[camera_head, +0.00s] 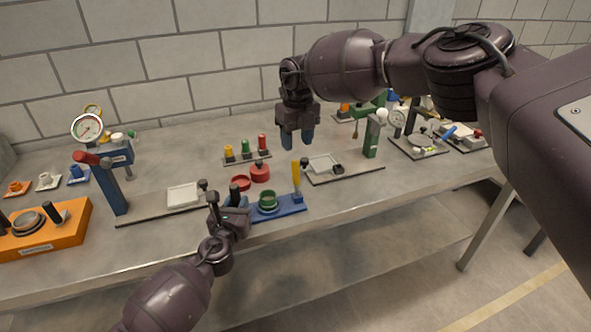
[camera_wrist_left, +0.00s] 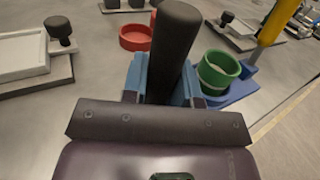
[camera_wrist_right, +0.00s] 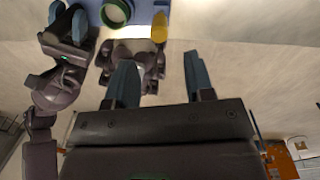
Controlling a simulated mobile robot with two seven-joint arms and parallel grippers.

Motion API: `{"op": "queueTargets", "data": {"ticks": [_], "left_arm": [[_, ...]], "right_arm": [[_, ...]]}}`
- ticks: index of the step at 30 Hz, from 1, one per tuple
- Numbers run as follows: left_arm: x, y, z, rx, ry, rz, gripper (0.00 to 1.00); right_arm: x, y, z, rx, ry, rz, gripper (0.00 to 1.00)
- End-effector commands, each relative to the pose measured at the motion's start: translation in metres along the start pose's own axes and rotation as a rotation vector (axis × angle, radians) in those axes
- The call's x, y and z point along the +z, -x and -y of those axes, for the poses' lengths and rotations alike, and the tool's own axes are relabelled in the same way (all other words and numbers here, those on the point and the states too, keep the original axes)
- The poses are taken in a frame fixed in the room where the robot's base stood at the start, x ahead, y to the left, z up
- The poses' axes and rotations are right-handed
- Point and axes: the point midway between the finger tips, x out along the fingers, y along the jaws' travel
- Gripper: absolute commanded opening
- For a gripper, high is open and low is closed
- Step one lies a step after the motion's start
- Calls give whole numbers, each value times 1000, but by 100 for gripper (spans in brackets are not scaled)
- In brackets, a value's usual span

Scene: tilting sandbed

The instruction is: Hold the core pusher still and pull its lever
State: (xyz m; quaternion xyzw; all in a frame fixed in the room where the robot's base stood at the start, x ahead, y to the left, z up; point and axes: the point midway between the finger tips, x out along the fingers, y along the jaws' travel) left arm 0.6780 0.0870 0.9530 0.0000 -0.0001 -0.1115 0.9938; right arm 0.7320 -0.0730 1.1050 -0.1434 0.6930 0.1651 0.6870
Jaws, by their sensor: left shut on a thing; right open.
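The core pusher has a blue base (camera_head: 290,209), a green ring (camera_head: 268,201), an upright yellow lever (camera_head: 296,174) and a black handle (camera_head: 235,190). It stands near the front edge of the bench. My left gripper (camera_head: 236,203) is shut on the black handle, which rises between its fingers in the left wrist view (camera_wrist_left: 172,50). The yellow lever also shows there (camera_wrist_left: 274,24), to the right of the green ring. My right gripper (camera_head: 296,140) is open and empty, above the bench behind the lever and apart from it. The right wrist view shows the yellow lever (camera_wrist_right: 160,27) beyond its fingers.
A red dish (camera_head: 240,183) and red lid (camera_head: 260,172) lie behind the pusher. A grey plate with a blue column and gauge (camera_head: 88,128) stands left. A green-column stand (camera_head: 372,140) is at the right. A rack of coloured pegs (camera_head: 246,157) sits behind.

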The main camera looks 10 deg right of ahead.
Motion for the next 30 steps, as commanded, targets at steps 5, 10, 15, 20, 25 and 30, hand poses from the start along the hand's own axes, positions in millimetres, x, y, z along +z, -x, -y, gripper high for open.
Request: {"op": "queueTargets", "data": {"ticks": [5,10,15,20,25,30], "left_arm": [[0,0,0,0,0,0,0],[0,0,0,0,0,0,0],[0,0,0,0,0,-1,0],[0,0,0,0,0,-1,0],[0,0,0,0,0,-1,0],[0,0,0,0,0,-1,0]], "right_arm": [[0,-33,-1,1,0,-1,48],[0,-62,-1,2,0,0,48],[0,-82,-1,3,-1,1,48],[0,-92,-1,3,0,1,48],[0,-94,-1,2,0,2,48],[0,-94,-1,2,0,2,45]]}}
